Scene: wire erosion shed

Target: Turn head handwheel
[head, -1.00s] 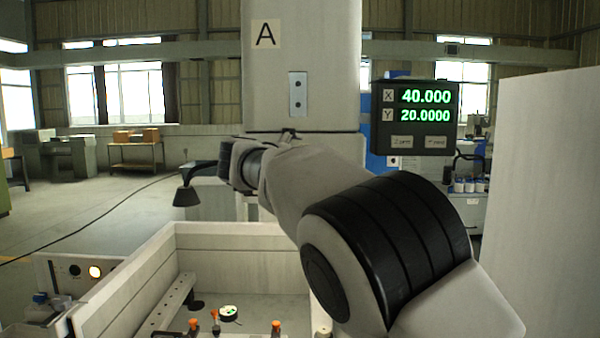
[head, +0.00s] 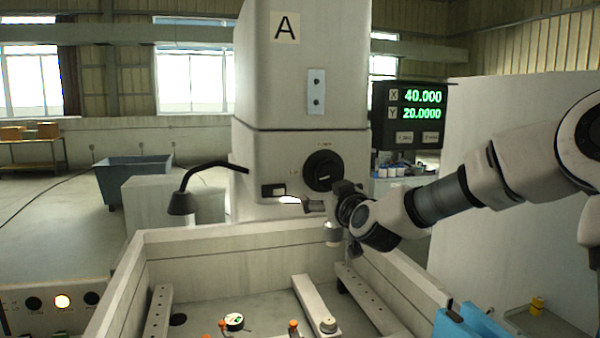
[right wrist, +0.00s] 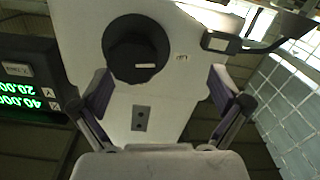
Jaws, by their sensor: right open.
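The head handwheel (head: 323,170) is a round black knob on the front of the pale machine head marked A (head: 270,190). It also shows in the right wrist view (right wrist: 136,50), with a small pale mark on its face. My left gripper is not in view.
A black lamp (head: 182,203) on a bent arm sticks out left. Below is an open pale tank (head: 210,236) with rails and orange-topped parts. A blue object (head: 470,323) sits at lower right.

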